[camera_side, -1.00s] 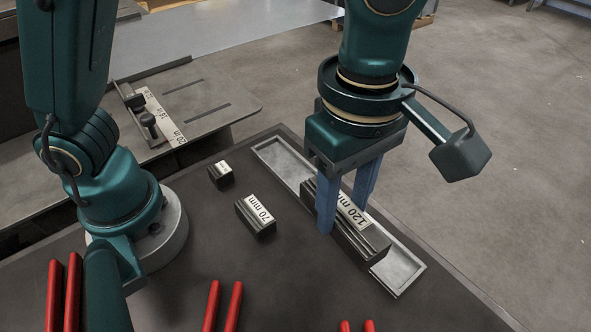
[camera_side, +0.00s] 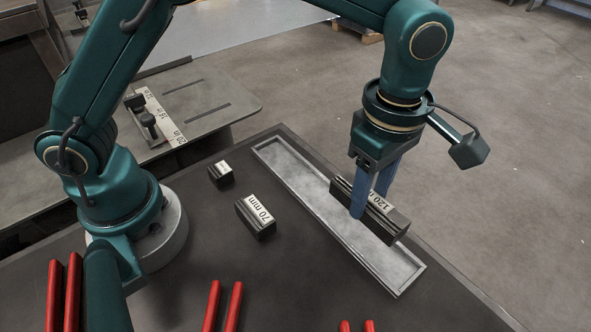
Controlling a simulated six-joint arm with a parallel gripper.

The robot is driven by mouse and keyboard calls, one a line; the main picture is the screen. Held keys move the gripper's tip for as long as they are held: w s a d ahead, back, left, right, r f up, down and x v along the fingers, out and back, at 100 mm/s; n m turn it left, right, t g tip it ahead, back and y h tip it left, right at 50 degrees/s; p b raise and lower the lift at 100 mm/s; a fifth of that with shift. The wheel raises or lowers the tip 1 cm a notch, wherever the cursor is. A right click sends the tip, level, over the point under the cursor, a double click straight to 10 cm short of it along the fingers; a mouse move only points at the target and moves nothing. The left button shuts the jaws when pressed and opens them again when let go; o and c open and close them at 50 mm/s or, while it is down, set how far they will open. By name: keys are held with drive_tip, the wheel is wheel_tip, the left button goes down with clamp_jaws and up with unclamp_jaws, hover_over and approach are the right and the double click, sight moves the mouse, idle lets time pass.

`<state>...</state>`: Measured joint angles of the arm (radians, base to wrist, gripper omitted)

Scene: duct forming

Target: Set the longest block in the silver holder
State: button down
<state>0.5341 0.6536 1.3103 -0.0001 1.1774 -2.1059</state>
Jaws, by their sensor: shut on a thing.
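The longest block in view, a dark block with a white "120 mm" label (camera_side: 397,222), is clamped between the blue fingers of my gripper (camera_side: 368,204). The near finger covers part of its front and label. The silver holder (camera_side: 340,225) is a long, shallow, rimmed tray lying diagonally on the dark table. The block is roughly parallel to the holder and overlaps its far right rim in the picture, hiding part of that rim. The block looks raised, but its exact height cannot be told. No block shows inside the visible part of the holder.
A dark "70 mm" block (camera_side: 256,217) and a smaller labelled block (camera_side: 221,175) stand on the table left of the holder. Red bars (camera_side: 222,306) show along the front edge. A grey plate with a ruler (camera_side: 165,118) is at the back left.

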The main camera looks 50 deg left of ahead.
drive_tip(key=shift+f, duration=2.65)
drive_tip(key=shift+c, duration=1.6)
unclamp_jaws()
